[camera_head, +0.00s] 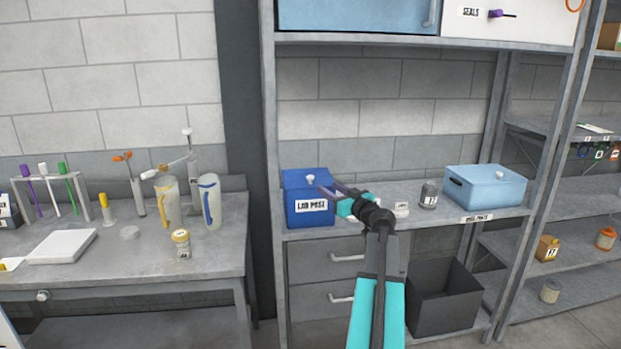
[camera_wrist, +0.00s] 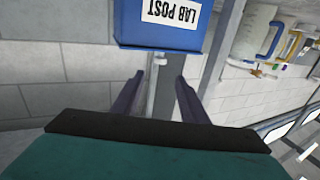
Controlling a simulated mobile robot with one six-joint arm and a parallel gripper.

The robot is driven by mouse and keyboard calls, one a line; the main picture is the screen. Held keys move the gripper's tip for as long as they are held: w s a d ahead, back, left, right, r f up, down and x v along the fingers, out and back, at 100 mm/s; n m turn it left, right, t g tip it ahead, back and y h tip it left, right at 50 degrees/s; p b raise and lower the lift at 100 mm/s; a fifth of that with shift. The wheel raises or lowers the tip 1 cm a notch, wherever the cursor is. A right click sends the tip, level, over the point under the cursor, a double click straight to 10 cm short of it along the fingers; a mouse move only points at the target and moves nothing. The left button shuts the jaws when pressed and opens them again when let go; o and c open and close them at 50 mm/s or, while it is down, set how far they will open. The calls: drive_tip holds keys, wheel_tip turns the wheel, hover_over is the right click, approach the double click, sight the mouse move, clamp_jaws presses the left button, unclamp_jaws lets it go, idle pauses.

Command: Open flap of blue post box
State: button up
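The blue post box (camera_head: 306,218) stands on the shelf, at its left end, with a white "LAB POST" label on its front. A small pale knob (camera_head: 310,178) shows at its top; the flap looks closed. I cannot tell whether a finger touches the box.
A grey canister (camera_head: 429,196) and a light blue lidded box (camera_head: 486,190) stand further right on the same shelf. A dark open bin (camera_head: 445,300) and drawers (camera_head: 325,262) are below. The workbench (camera_head: 215,262) at left holds jugs and tubes. An upper shelf hangs above.

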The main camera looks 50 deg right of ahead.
sight(312, 178)
drive_tip(key=p+x, duration=0.3)
drive_tip(key=x, duration=0.8)
drive_tip(key=shift+r+p, duration=0.1)
drive_tip(key=shift+p, duration=0.25)
drive_tip(key=shift+p+x, duration=0.45)
drive_tip(key=shift+x, duration=0.7)
clamp_jaws()
